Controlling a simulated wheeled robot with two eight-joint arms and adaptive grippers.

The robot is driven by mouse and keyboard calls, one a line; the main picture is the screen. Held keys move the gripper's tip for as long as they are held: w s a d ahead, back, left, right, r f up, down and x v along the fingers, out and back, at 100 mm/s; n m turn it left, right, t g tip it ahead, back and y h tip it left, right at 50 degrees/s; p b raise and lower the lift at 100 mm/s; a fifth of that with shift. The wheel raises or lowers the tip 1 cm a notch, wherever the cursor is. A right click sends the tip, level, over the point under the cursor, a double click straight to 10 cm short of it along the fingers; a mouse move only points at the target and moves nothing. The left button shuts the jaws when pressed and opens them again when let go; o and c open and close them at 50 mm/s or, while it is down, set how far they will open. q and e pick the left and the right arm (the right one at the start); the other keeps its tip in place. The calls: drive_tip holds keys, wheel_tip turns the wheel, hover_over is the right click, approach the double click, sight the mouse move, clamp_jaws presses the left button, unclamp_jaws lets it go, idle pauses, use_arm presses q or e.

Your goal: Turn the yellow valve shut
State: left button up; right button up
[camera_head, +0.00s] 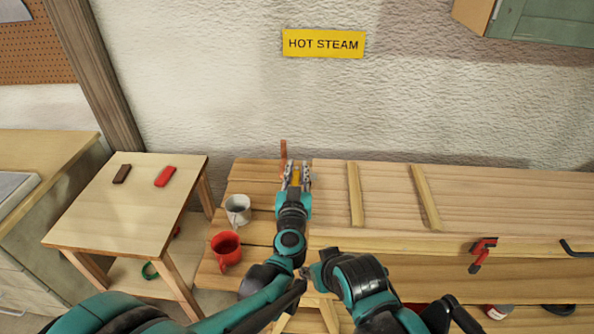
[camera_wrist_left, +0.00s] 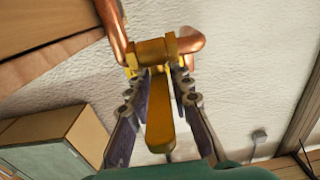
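The yellow valve handle (camera_wrist_left: 160,120) is a long lever on a brass-coloured valve body (camera_wrist_left: 157,51) in the left wrist view. It points down the picture, across the body that joins the copper pipes. My left gripper (camera_wrist_left: 161,85) is open, with one finger on each side of the handle and visible gaps. In the head view my left gripper (camera_head: 297,174) reaches over the back of the bench, with a bit of the yellow handle (camera_head: 296,177) between its fingers. The valve body is mostly hidden there. My right arm shows at lower centre; I cannot make out its fingers.
Copper pipes (camera_wrist_left: 190,43) run beside the valve close to the wall. A yellow HOT STEAM sign (camera_head: 323,44) hangs above.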

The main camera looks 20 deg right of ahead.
sight(296, 170)
use_arm(q)
drive_tip(key=shift+o, duration=0.4)
wheel_tip(296, 170, up, 10)
idle(0.3)
drive_tip(key=s+a+r+m+g+h, duration=0.2)
drive_tip(key=s+a, duration=0.3)
drive_tip(key=a, duration=0.6)
drive_tip(key=s+a+f+n+g+y, duration=0.2)
drive_tip(key=s+a+f, duration=0.4)
drive_tip(key=a, duration=0.3)
drive_tip(key=s+a+f+n+g+y, duration=0.2)
drive_tip(key=s+a+f+g+y, duration=0.1)
drive_tip(key=s+a+f, duration=0.3)
drive_tip(key=s+a+f+n+g+y, duration=0.2)
drive_tip(key=s+a+f, duration=0.4)
drive_tip(key=a+f, duration=0.3)
drive_tip(key=a+y, duration=0.1)
drive_tip(key=a, duration=0.2)
drive_tip(key=shift+s+a+f+y, duration=0.15)
drive_tip(key=shift+s+a+y, duration=0.1)
drive_tip(key=shift+y, duration=0.15)
